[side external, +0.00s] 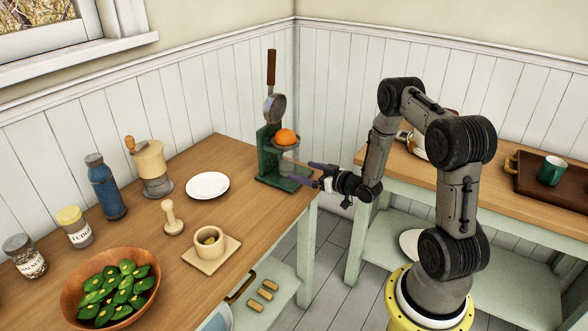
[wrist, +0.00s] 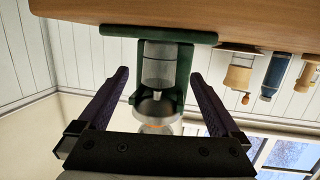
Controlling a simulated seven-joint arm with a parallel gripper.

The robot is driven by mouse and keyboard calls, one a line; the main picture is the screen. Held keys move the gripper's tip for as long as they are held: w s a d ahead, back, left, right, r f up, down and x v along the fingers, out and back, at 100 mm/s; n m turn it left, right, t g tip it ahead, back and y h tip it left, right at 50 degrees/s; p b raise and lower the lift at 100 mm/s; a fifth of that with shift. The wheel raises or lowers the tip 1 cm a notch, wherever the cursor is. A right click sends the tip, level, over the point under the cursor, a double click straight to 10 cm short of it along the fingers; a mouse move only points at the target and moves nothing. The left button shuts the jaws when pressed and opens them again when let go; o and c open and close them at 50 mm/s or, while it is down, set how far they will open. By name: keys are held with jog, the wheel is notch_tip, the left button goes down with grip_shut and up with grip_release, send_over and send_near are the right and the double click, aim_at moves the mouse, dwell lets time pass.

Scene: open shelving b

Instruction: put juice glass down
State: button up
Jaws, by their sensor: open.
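The juice glass (wrist: 165,62) is clear and stands on the base of the green hand juicer (side external: 270,155), under its metal funnel. The wrist view is upside down and shows the same juicer (wrist: 158,34). An orange (side external: 286,137) sits in the juicer's cup. My gripper (side external: 300,170) reaches in from the right at glass height. In the wrist view my gripper (wrist: 160,72) is open, its purple fingers apart on either side of the glass. No contact with the glass is visible. In the side view the glass is hard to make out behind the fingers.
A white plate (side external: 207,186) lies left of the juicer. Nearby stand a wooden pestle (side external: 172,220), a grinder (side external: 150,168), a blue bottle (side external: 105,187) and a bowl of leaves (side external: 112,290).

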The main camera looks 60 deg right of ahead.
jog(key=v, duration=0.3)
jog(key=shift+s, duration=0.25)
jog(key=shift+r, duration=0.2)
jog(key=a+r+n+g+h, duration=0.1)
jog(key=a+r+g, duration=0.25)
jog(key=r, duration=0.45)
jog(key=a+r+g, duration=0.2)
jog(key=a+r, duration=0.3)
jog(key=r, duration=0.4)
jog(key=s+a+r+g+y, duration=0.1)
jog(key=s+a+r+g, duration=0.1)
jog(key=s+a, duration=0.6)
jog(key=s+a+r+n+g+y, duration=0.1)
jog(key=s+a+r+g+y, duration=0.1)
jog(key=s+a, duration=0.6)
jog(key=s+r, duration=0.1)
jog(key=s, duration=0.6)
jog(key=shift+s+a, duration=0.35)
jog(key=shift+s, duration=0.05)
